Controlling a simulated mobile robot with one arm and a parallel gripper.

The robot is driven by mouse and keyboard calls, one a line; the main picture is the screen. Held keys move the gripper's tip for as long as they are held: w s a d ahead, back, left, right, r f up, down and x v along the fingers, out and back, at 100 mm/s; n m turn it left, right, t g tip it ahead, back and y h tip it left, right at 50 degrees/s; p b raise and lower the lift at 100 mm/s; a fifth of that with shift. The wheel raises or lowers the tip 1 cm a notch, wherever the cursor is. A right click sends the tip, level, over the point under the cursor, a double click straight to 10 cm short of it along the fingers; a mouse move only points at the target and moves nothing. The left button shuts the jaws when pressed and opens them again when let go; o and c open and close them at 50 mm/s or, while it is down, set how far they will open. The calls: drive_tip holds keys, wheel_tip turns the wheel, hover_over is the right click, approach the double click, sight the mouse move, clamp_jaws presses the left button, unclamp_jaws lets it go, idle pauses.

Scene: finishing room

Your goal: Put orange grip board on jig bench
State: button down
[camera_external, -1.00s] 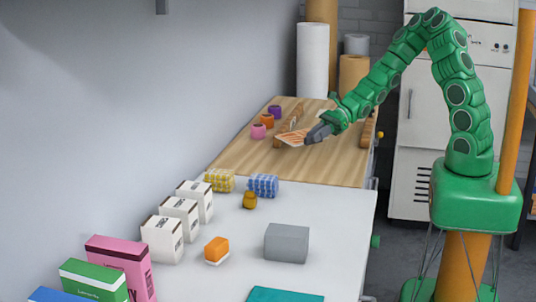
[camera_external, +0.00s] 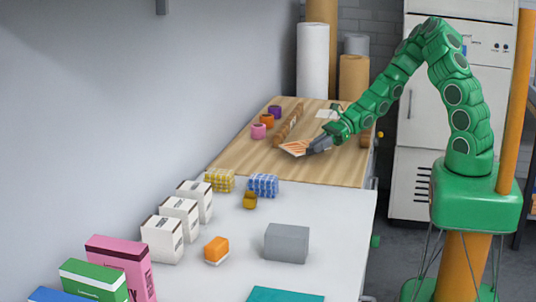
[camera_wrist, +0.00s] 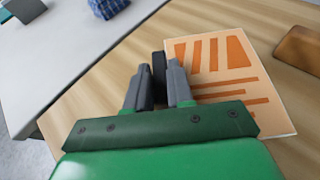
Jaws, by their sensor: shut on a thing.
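The orange grip board (camera_external: 293,149) is a thin pale board with orange stripes. My gripper (camera_external: 311,147) is shut on its edge, over the near part of the wood-topped bench (camera_external: 240,158). In the wrist view, the board (camera_wrist: 259,83) lies to the right of the fingers (camera_wrist: 160,72), its striped face up. I cannot tell whether the board touches the wood. The label "jig bench" is not readable on any surface; a white table (camera_external: 335,215) adjoins the wooden top at the front.
A long wooden bar (camera_external: 287,125) lies behind the board. Pink (camera_external: 258,131), orange (camera_external: 267,121) and purple (camera_external: 275,111) rolls stand at left. The white table holds white cartons (camera_external: 161,239), a grey block (camera_external: 286,243) and a blue checked bundle (camera_external: 263,185). Bare wood lies left of the board.

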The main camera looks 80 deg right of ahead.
drive_tip(key=shift+f, duration=1.6)
drive_tip(key=shift+f, duration=0.1)
drive_tip(key=c, duration=1)
unclamp_jaws()
